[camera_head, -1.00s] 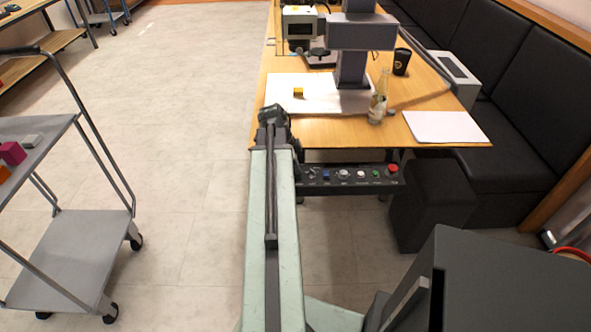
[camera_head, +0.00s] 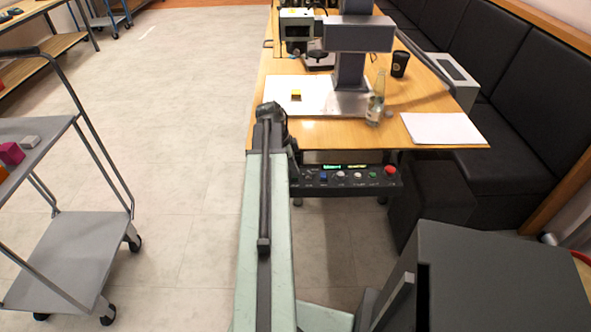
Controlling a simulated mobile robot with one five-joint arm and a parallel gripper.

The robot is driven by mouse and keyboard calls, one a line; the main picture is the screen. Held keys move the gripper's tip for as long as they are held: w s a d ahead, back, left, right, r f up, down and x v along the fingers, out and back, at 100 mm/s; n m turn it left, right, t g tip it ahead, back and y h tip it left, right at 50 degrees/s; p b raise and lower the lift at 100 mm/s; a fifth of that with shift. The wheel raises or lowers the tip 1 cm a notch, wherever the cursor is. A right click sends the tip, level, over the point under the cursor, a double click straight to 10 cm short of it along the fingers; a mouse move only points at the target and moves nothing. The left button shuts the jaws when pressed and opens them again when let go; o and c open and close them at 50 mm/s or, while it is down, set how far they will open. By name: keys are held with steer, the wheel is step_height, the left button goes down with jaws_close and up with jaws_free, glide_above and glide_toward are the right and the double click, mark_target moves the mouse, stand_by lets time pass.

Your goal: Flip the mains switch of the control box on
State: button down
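The control box (camera_head: 345,187) is a dark panel slung under the front edge of the table. Its face carries a row of small knobs and buttons, with a red button (camera_head: 390,169) at the right end and a blue one (camera_head: 323,178) on the left. I cannot make out which control is the mains switch. My gripper (camera_head: 292,158) is at the box's left end, below the dark wrist. Its fingers are mostly hidden by my arm, so contact and opening do not show.
The wooden table (camera_head: 430,90) holds the marker machine (camera_head: 357,36), a bottle (camera_head: 376,105), a black cup (camera_head: 399,63) and a white sheet (camera_head: 443,129). A black stool (camera_head: 432,195) stands right of the box. A grey cart (camera_head: 70,260) is at left, with clear floor between.

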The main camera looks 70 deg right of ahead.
mark_target(293, 177)
steer(key=shift+w+a+f, duration=0.1)
steer(key=shift+a+f, duration=0.2)
steer(key=shift+a, duration=0.6)
steer(key=shift+r, duration=0.15)
steer(key=r+p, duration=0.5)
steer(key=shift+d+r, duration=0.15)
steer(key=shift+d, duration=0.2)
steer(key=d+p+v, duration=0.1)
steer(key=p+v, duration=0.7)
steer(key=p, duration=0.1)
steer(key=shift+r, duration=0.45)
steer(key=shift+w, duration=0.25)
